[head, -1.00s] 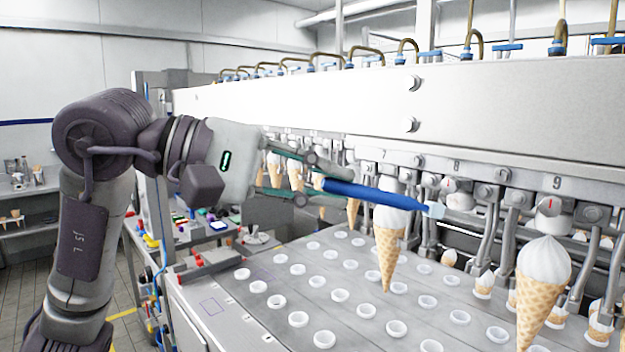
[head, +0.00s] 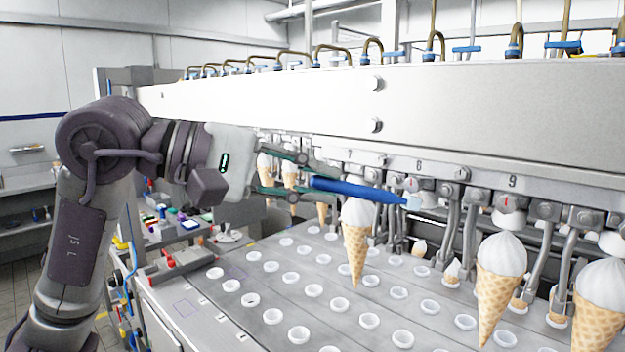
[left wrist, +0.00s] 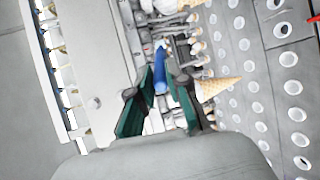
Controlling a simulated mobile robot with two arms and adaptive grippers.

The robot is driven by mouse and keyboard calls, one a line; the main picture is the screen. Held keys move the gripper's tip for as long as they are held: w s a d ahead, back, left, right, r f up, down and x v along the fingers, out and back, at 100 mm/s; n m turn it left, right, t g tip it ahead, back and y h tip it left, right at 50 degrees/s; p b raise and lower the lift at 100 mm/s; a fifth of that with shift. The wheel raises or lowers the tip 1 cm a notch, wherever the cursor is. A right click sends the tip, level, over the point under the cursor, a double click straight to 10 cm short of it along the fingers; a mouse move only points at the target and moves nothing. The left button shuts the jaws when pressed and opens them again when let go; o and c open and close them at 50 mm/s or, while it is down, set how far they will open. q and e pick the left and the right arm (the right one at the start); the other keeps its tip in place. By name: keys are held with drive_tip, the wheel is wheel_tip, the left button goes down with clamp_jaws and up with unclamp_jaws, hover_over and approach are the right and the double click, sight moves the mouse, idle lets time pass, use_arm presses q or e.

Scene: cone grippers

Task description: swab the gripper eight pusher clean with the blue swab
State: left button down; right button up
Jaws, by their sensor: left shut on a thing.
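My left gripper (head: 312,176) is shut on the handle of the blue swab (head: 358,190). The swab points right, its pale tip (head: 412,201) just below the white gripper eight pusher (head: 411,184) under the number 8. The tip overlaps or lies very near the pusher's lower edge; I cannot tell whether they touch. The pusher's face is small and partly hidden, so any dirt on it is unclear. In the left wrist view, the left gripper (left wrist: 166,82) has its two green fingers on either side of the swab (left wrist: 160,72). My right gripper is not in view.
A filled cone (head: 355,250) hangs just below the swab, and another cone (head: 500,275) hangs under number 9. A perforated conveyor plate (head: 235,325) spreads below. The long machine beam (head: 250,105) runs above the swab. Metal gripper arms (head: 470,215) crowd the right.

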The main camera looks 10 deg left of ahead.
use_arm(q)
drive_tip(key=shift+w+d, duration=0.4)
drive_tip(key=shift+w, duration=0.1)
drive_tip(key=shift+a, duration=0.1)
